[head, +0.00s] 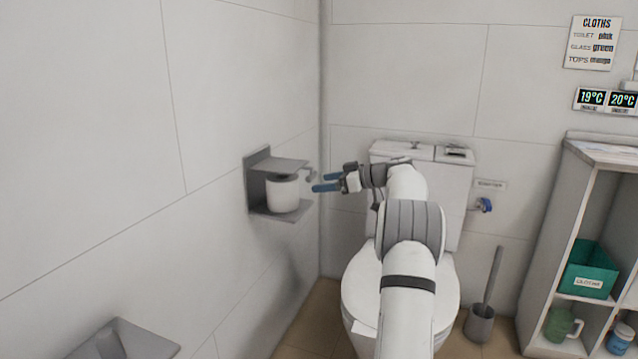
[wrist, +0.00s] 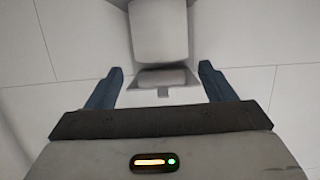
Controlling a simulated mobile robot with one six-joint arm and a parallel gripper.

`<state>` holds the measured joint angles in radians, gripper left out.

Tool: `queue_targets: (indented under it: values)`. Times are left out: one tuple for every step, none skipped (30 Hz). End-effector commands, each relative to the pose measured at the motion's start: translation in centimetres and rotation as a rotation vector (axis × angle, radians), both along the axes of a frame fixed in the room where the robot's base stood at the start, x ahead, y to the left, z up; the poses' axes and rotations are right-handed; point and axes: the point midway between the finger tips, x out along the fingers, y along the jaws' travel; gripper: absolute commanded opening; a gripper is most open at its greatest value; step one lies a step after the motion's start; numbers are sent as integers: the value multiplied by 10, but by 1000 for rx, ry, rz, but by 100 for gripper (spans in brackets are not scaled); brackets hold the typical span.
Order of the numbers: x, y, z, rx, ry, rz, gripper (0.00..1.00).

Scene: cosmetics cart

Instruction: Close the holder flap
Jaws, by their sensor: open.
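The grey paper holder (head: 257,178) is fixed to the left wall, with a white roll (head: 283,195) inside it. A grey plate (head: 278,165), which looks like the flap, sticks out roughly level above the roll. A small grey curved piece (head: 310,175) shows at its right side. My gripper (head: 322,182) is just right of the holder, with its blue fingers pointing left towards it. In the wrist view, my gripper (wrist: 161,68) is open and empty. A white roll-like shape (wrist: 160,30) and a grey part (wrist: 164,77) show beyond and between the fingers. I cannot tell contact.
The toilet (head: 362,284) stands beneath my arm, with its cistern (head: 455,195) at the back wall. A brush holder (head: 480,322) is on the floor at right, beside a shelf unit (head: 553,250) with a green box (head: 588,258). A grey fixture (head: 125,340) is on the left wall, lower front.

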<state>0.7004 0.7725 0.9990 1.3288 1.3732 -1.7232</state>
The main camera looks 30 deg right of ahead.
Motion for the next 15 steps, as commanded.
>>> queue_targets:
  values:
    - [-8,-8,6,-1,-1,-3,76]
    - [-12,-11,7,-1,0,-3,76]
    - [-17,-16,9,-1,0,-3,76]
    - [-20,-18,9,0,1,-2,76]
    - [-23,-21,10,0,1,-2,76]
    - [-27,-25,11,1,2,-1,76]
    - [-30,-26,12,1,2,-1,76]
    - [-32,-28,12,1,2,-1,76]
    - [-34,-30,13,1,2,0,76]
    - [-35,-31,13,0,2,1,76]
    - [-36,-32,13,0,2,1,76]
    - [-37,-32,13,0,2,1,76]
    - [-37,-32,13,0,2,2,76]
    - [-38,-33,13,0,2,2,76]
    - [-38,-33,13,0,2,2,76]
